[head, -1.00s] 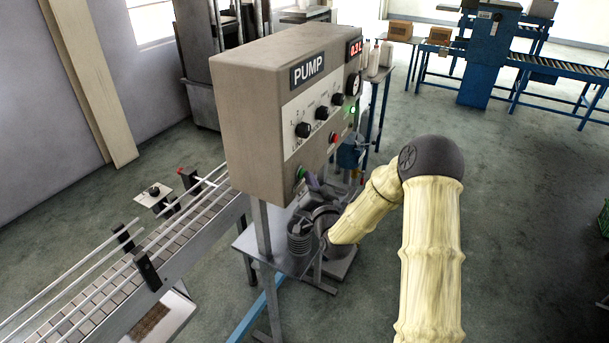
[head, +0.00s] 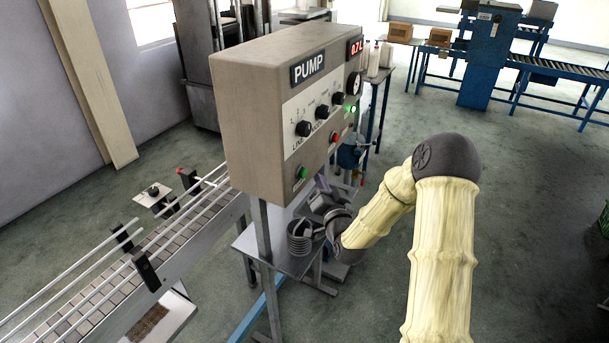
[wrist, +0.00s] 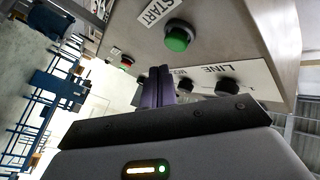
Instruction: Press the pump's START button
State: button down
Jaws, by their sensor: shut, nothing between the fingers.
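The grey pump box (head: 250,130) carries a PUMP label and a red display (head: 355,47) reading 0.7 L. The green START button (head: 302,172) is at the lower near end of its panel. In the wrist view the green button (wrist: 178,37) shows beside the START label (wrist: 157,12). My gripper (head: 321,183) is just right of and below the button in the head view, apart from it. In the wrist view its purple fingers (wrist: 158,86) are together and empty, with the button beyond their tips.
A red button (head: 335,138), several black knobs (head: 304,129) and a lit green lamp (head: 351,109) are on the same panel. A conveyor with rails (head: 150,258) runs at the left. A small metal table (head: 262,246) stands under the box.

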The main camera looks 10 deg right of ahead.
jog(key=s+d+b, duration=0.1)
jog(key=s+d, duration=0.1)
jog(key=d, duration=0.1)
jog(key=shift+s, duration=0.15)
jog(key=shift+a, duration=0.1)
dwell(0.6)
jog(key=s+a+f+n+g, duration=0.3)
jog(key=s+f+n+g, duration=0.15)
jog(key=g, duration=0.25)
jog(key=s+d+n+g+h, duration=0.1)
jog(key=s+g, duration=0.8)
jog(key=s, duration=1.4)
jog(key=shift+d+f+g+h+b, duration=0.3)
jog(key=shift+d+g+h+b, duration=0.15)
jog(key=shift+h, duration=0.55)
